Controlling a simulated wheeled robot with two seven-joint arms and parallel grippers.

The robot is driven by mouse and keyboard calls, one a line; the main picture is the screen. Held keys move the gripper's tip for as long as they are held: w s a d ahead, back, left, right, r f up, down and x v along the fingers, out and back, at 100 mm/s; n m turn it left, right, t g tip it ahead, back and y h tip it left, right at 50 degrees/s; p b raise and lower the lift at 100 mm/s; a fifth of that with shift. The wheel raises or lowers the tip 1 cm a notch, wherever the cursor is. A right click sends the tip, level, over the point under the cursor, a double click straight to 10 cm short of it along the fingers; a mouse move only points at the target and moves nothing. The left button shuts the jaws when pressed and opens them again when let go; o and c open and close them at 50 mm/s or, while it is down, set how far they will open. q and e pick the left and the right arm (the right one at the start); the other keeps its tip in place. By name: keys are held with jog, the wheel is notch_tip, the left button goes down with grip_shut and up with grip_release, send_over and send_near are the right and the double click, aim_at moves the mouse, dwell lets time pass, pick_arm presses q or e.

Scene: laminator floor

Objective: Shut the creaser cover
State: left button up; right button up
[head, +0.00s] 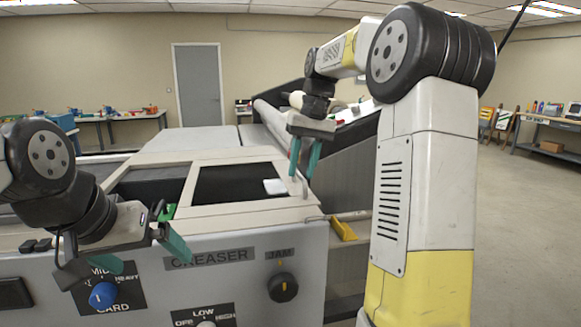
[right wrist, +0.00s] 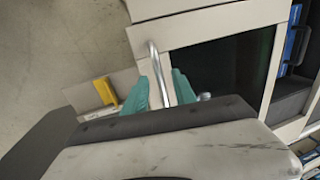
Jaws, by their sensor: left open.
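The creaser machine, labelled CREASER (head: 210,258), stands in front of me. Its cover appears to be the cream-framed panel (head: 240,207) with a dark window; whether it is fully shut is hard to tell. A metal bar handle (right wrist: 154,62) is at the frame's edge and also shows in the head view (head: 305,188). My right gripper (head: 304,172) is just above the handle. In the right wrist view its teal fingers (right wrist: 161,90) stand apart on either side of the bar, with gaps visible. My left gripper (head: 140,256) is open and empty before the front panel.
A blue knob (head: 102,295) and a black JAM knob (head: 283,288) are on the front panel. A yellow piece (head: 343,229) sits on a ledge right of the machine. Another dark opening (head: 150,184) lies left of the frame. Open floor lies to the right.

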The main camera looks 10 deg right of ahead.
jog(key=shift+c, duration=0.2)
grip_shut()
dwell(1.2)
